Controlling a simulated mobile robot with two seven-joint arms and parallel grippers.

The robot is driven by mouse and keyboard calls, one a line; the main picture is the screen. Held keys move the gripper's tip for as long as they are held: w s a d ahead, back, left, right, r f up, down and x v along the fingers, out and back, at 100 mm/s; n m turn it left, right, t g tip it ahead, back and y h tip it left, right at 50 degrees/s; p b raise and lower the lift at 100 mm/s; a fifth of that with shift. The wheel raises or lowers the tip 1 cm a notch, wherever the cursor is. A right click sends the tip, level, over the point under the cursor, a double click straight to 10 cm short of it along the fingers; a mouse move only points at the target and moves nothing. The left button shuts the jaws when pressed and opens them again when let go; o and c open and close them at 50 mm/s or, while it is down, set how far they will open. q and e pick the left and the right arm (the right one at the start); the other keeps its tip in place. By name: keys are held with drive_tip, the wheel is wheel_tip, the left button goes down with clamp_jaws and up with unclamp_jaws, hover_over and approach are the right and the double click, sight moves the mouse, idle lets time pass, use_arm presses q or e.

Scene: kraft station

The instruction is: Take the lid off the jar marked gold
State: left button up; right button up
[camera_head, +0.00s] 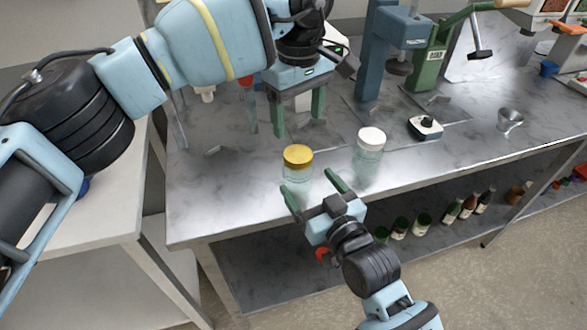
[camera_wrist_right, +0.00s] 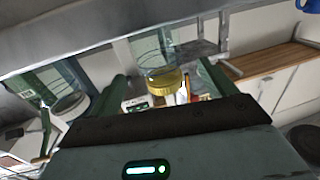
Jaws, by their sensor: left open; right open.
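A clear glass jar (camera_head: 297,175) with a gold lid (camera_head: 298,155) stands upright near the table's front edge. The lid sits on the jar; no lettering is readable. In the right wrist view the jar (camera_wrist_right: 154,48) and gold lid (camera_wrist_right: 165,82) appear upside down, between my green fingers. My right gripper (camera_head: 312,187) is open and empty, in front of the jar at the table edge. My left gripper (camera_head: 298,120) is open and empty, behind the gold-lidded jar, fingers pointing down. A second glass jar (camera_head: 367,163) with a white lid (camera_head: 371,138) stands to the right.
A small scale-like device (camera_head: 425,127) and a metal cup (camera_head: 510,119) stand farther right on the metal table (camera_head: 225,205). A blue press (camera_head: 375,50) and a green press (camera_head: 430,65) stand behind. Several bottles (camera_head: 467,207) are on the lower shelf.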

sight(294, 163)
use_arm(q)
drive_tip(key=shift+s+r, duration=0.1)
use_arm(e)
drive_tip(key=shift+w+r, duration=0.1)
drive_tip(key=shift+w, duration=0.05)
drive_tip(key=shift+w+a, duration=0.25)
drive_tip(key=shift+w, duration=0.05)
drive_tip(key=shift+x, duration=3.4)
drive_tip(key=shift+c, duration=0.4)
drive_tip(key=c, duration=1.7)
use_arm(q)
drive_tip(key=m, duration=0.2)
drive_tip(key=shift+m, duration=0.3)
use_arm(e)
clamp_jaws()
use_arm(q)
drive_tip(key=m, duration=1.1)
